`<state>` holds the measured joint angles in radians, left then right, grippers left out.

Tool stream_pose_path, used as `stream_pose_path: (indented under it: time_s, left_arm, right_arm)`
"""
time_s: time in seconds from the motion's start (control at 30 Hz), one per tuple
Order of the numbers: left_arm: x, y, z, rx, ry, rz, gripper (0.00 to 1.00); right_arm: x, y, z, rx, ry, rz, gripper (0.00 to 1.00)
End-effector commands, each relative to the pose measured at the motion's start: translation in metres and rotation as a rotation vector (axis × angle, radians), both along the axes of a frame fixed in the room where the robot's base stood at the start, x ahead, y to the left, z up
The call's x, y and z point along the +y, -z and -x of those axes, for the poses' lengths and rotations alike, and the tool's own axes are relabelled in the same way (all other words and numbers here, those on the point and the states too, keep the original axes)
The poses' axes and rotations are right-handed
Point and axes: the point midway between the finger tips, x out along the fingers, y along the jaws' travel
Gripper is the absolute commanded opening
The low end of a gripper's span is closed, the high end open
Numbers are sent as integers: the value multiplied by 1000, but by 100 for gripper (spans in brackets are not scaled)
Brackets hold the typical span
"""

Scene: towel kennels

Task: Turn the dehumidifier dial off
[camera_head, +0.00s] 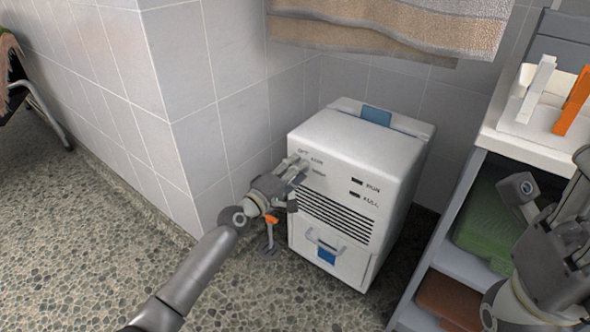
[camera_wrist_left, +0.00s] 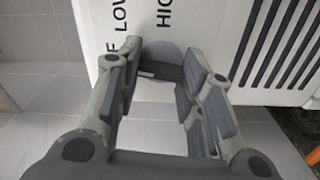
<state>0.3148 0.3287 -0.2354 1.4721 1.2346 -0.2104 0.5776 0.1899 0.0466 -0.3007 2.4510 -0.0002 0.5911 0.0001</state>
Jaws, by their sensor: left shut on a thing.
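The dehumidifier (camera_head: 345,155) is a white box with a vent grille and printed labels, standing on the floor by the tiled wall. My left gripper (camera_head: 297,168) is at the upper left of its front panel and hides most of the dial in the head view. In the left wrist view the grey round dial (camera_wrist_left: 168,58) has a dark bar grip with a small white mark.
A shelf unit (camera_head: 462,262) stands to the right, with a white tray (camera_head: 540,112) on top and folded green cloth (camera_head: 490,215) inside. A beige towel (camera_head: 395,25) hangs above the dehumidifier. The pebbled floor (camera_head: 90,235) at left is mostly clear.

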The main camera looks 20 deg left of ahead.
Motion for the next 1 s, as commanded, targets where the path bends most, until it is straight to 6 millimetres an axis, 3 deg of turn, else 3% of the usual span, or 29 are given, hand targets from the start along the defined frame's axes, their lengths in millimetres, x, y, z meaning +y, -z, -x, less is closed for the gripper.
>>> stream_pose_path:
  time_s: [0.33, 0.9, 0.93, 1.0]
  left_arm:
    - [1, 1, 0, 50, -2, 135, 11]
    - [1, 1, 0, 59, -2, 161, 11]
    - [1, 1, 0, 59, -2, 160, 39]
    - [1, 1, 0, 59, -2, 160, 48]
  right_arm:
    - [0, 3, -1, 11, 0, 2, 40]
    - [0, 3, -2, 12, 1, 2, 40]
    - [0, 3, -2, 12, 1, 2, 40]
    - [0, 3, -2, 12, 1, 2, 40]
